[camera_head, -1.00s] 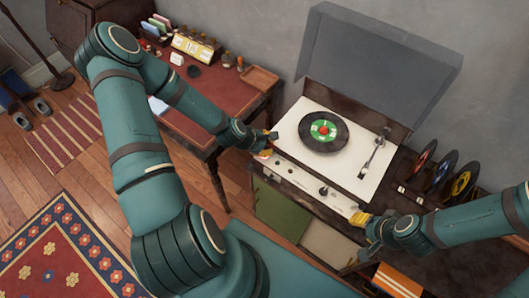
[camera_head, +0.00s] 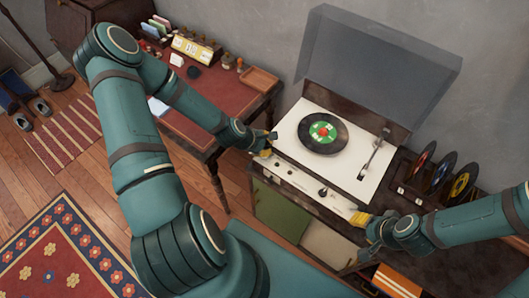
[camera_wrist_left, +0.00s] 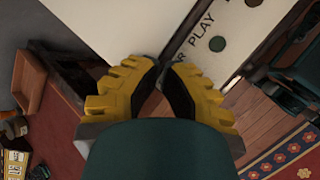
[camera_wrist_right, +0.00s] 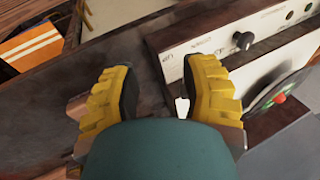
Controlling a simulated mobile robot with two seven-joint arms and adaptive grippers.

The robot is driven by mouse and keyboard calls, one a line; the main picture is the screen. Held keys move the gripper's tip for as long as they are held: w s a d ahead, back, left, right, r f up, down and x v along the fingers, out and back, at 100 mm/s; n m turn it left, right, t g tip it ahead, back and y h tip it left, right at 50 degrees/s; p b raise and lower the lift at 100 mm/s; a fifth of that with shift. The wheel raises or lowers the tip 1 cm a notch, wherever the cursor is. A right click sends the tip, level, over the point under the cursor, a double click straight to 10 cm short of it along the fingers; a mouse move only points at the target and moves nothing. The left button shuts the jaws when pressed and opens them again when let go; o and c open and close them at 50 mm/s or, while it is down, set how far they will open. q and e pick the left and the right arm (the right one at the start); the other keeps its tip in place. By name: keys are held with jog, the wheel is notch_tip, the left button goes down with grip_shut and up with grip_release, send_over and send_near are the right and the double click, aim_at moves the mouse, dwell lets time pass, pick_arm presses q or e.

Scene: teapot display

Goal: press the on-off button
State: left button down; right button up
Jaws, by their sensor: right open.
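The record player (camera_head: 290,130) has a light front panel with a dark knob (camera_head: 322,191). In the left wrist view the panel lettering reads "PLAY", with part of another word beside it. A dark green round button (camera_wrist_left: 217,43) sits by "PLAY". A button under the partial word is hidden by my fingers, so I cannot tell the on-off button. My left gripper (camera_head: 267,149) is shut, its fingertips (camera_wrist_left: 160,68) close together at the panel's left end; contact is unclear. My right gripper (camera_head: 361,217) is open and empty (camera_wrist_right: 158,70) by the panel's right end.
The translucent lid (camera_head: 385,60) stands raised behind the turntable, which holds a black record (camera_head: 338,139). Several records (camera_head: 441,173) stand in a rack at right. A red-topped desk (camera_head: 190,130) is at left. An orange striped box (camera_head: 398,280) is low at right.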

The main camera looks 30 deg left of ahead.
pick_arm(q)
jog(key=shift+r, duration=0.15)
notch_tip(320, 180, up, 6)
jog(key=p, duration=0.4)
jog(key=shift+p, duration=0.3)
dwell(0.4)
